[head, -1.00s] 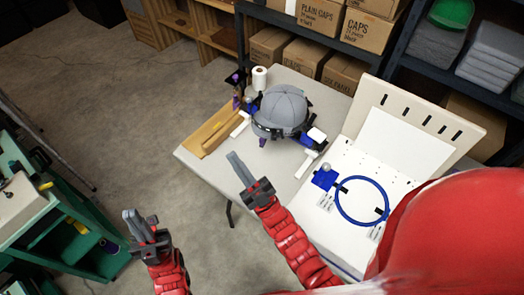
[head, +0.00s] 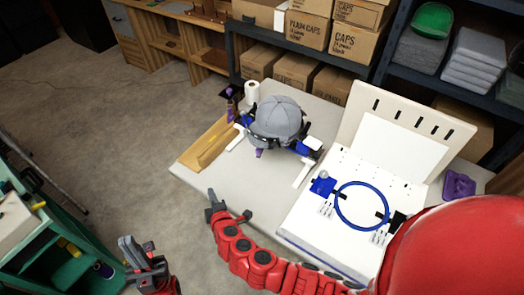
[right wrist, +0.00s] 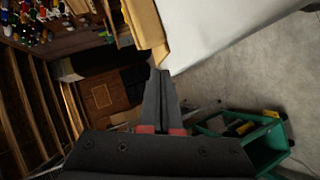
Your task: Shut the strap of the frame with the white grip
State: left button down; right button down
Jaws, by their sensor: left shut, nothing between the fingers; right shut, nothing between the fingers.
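A grey cap (head: 278,118) sits on a dark frame on the table, left of the sewing board. A blue part with a white block on top (head: 312,144), which looks like the white grip, is at its right side. A purple piece (head: 259,153) shows under the cap's front. The strap cannot be made out clearly. My right gripper (head: 211,198) is shut and empty, in front of the table's near edge, apart from the cap. In the right wrist view its fingers (right wrist: 161,100) are together. My left gripper (head: 126,246) is shut and empty, low at the left over the floor.
The table (head: 255,178) has bare room before the cap. A blue hoop (head: 340,207) lies on the white board at right. A cardboard piece (head: 208,148), paper roll (head: 252,91) and dark stand with purple (head: 231,108) are at left. A green cart (head: 55,235) stands lower left.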

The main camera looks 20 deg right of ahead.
jog(key=s+d+r+m+h+b, duration=0.1)
jog(key=s+d+r+m+h, duration=0.2)
jog(key=r+h, duration=0.35)
jog(key=s+d+r+m+h, duration=0.1)
jog(key=d+r+m+h, duration=0.2)
jog(key=d+r+h, duration=0.35)
jog(key=s+d+p+x, duration=0.1)
jog(key=p+x, duration=0.4)
jog(key=x, duration=0.7)
jog(key=shift+s+d+f+y, duration=0.2)
jog(key=shift+d+y, duration=0.1)
jog(key=shift+y, duration=0.1)
jog(key=shift+d, duration=0.1)
jog(key=d+n+t+y+b, duration=0.2)
jog(key=d+y+b, duration=0.1)
jog(key=d, duration=0.6)
jog(key=shift+d, duration=0.35)
